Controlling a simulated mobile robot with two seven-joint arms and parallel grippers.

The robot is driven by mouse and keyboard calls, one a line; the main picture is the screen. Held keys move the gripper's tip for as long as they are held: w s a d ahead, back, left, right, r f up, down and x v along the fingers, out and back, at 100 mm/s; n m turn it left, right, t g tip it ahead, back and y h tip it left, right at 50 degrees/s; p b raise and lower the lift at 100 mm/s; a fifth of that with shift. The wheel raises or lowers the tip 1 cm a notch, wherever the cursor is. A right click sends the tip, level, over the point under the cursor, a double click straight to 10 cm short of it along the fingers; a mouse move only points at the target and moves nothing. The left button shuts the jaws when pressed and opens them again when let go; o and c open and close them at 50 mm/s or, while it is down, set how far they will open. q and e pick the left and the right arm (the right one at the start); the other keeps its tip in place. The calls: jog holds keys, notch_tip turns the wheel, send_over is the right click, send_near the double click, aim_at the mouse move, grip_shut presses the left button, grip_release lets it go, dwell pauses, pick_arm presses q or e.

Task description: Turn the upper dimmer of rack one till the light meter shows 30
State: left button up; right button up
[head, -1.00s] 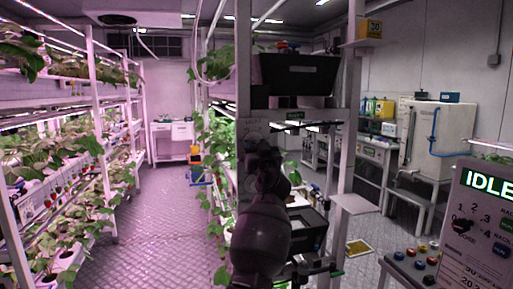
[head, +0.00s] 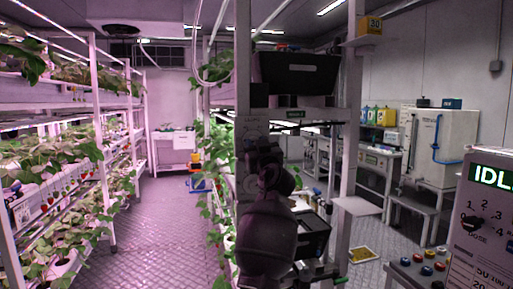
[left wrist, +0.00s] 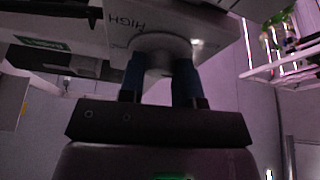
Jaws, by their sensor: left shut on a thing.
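My left gripper (head: 258,146) is up against a pale panel (head: 250,128) on the rack post, with my dark arm below it. In the left wrist view my left gripper (left wrist: 160,82) has its two blue fingers shut on a round white dimmer knob (left wrist: 160,45). The word HIGH is printed on the panel beside the knob. In the head view the gripper mostly hides this knob. A yellow box (head: 375,25) on a small shelf at upper right reads what looks like 30; I cannot tell for sure that it is the light meter. My right gripper is not in view.
Plant racks (head: 60,130) line the left, with a clear aisle (head: 165,225) beside them. A black bin (head: 293,73) sits on the rack above right of the panel. A console (head: 490,225) with a dial and coloured buttons stands at the right edge.

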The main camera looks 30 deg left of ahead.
pick_arm(q)
jog(key=o, duration=0.8)
jog(key=shift+r, duration=0.15)
jog(key=shift+o, duration=0.7)
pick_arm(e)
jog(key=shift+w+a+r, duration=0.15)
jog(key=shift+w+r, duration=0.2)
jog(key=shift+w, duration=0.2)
pick_arm(q)
jog(key=b+v, duration=0.2)
jog(key=v, duration=0.8)
jog(key=shift+s+d+f, duration=0.2)
jog(key=shift+s+f, duration=0.05)
jog(key=shift+f, duration=0.1)
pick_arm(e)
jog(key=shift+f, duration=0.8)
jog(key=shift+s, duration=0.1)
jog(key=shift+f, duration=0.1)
